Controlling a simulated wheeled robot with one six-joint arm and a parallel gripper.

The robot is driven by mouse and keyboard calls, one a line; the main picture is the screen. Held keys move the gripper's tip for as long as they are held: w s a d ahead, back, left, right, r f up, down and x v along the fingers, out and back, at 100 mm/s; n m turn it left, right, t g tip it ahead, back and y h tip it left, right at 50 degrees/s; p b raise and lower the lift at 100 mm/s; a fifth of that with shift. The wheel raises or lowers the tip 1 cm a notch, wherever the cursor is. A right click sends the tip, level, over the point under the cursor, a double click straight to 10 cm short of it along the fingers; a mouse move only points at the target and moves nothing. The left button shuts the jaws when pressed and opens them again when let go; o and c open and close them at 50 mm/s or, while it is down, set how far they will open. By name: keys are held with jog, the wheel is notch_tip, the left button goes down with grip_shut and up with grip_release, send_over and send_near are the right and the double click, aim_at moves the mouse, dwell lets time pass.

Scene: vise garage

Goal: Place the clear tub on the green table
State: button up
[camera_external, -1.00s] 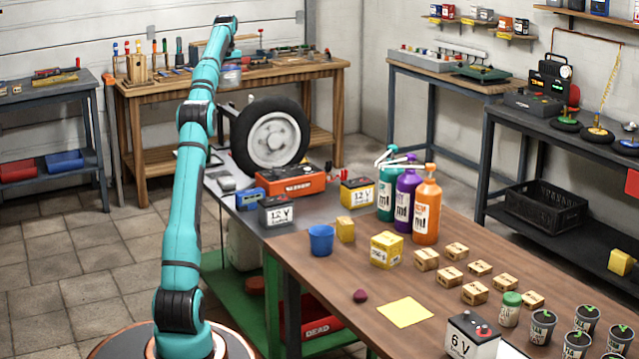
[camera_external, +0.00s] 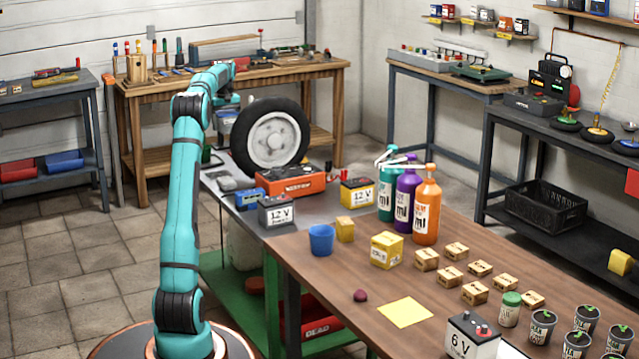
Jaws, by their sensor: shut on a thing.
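My gripper (camera_external: 226,103) hangs at the end of my teal arm, left of the tire and above the far end of the grey-topped table. It is small here and partly hidden by my arm. The clear tub (camera_external: 226,121) is a small pale, bluish shape just below it, held in its jaws. The green table (camera_external: 240,300) has green legs, a green lower shelf and a grey metal top. I cannot tell the exact gap between tub and tabletop.
A tire (camera_external: 272,137), an orange box (camera_external: 291,181), a 12 V battery (camera_external: 276,212) and small grey parts (camera_external: 226,184) crowd the grey top. A blue cup (camera_external: 321,239) and several bottles stand on the brown tabletop (camera_external: 350,270). A wooden workbench (camera_external: 150,95) stands behind.

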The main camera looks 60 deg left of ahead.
aim_at(229, 173)
notch_tip(229, 173, down, 17)
jog(key=shift+f, duration=0.2)
dwell(0.7)
jog(key=shift+f, duration=0.15)
jog(key=o, duration=1.2)
jog(key=shift+o, duration=0.2)
notch_tip(229, 173, up, 12)
